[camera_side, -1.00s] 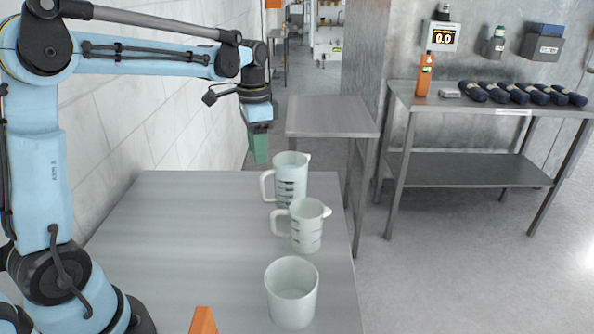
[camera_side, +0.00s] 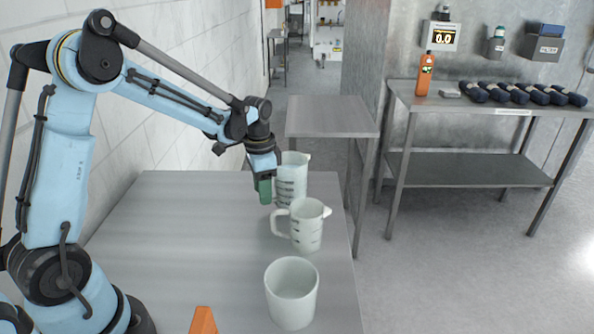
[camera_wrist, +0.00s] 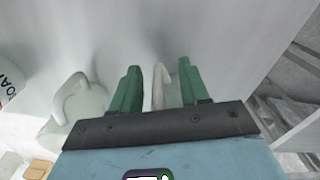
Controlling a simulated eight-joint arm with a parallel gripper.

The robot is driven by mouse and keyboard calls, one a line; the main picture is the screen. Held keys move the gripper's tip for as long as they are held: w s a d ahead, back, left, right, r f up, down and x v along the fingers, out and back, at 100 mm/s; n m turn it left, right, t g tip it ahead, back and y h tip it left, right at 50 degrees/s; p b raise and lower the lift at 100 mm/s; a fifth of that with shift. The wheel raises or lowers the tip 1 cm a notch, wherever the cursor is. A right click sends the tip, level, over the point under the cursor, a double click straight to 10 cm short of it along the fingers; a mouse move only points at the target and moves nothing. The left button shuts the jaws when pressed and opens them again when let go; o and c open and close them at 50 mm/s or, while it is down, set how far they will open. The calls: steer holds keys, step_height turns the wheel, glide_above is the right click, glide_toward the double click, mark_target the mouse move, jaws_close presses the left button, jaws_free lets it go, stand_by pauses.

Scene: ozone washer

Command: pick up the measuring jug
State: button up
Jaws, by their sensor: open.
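Two pale measuring jugs with dark markings stand upright on the metal table: a far, taller one (camera_side: 293,182) and a nearer, smaller one (camera_side: 307,228) with its handle to the left. My gripper (camera_side: 265,190), with green fingers, is at the left side of the far jug, where its handle is hidden. In the wrist view the two fingers (camera_wrist: 158,85) are apart, with a pale upright handle (camera_wrist: 160,88) between them. A gap shows beside the handle. Another pale jug with a handle (camera_wrist: 85,100) shows left of the fingers.
A plain pale beaker (camera_side: 292,297) stands nearer on the table (camera_side: 180,225). An orange object (camera_side: 203,321) shows at the front edge. The left of the table is clear. A lower side table (camera_side: 330,115) and a shelf bench (camera_side: 480,168) stand beyond.

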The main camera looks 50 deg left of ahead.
steer(key=shift+f, duration=0.15)
jaws_close()
stand_by(0.6)
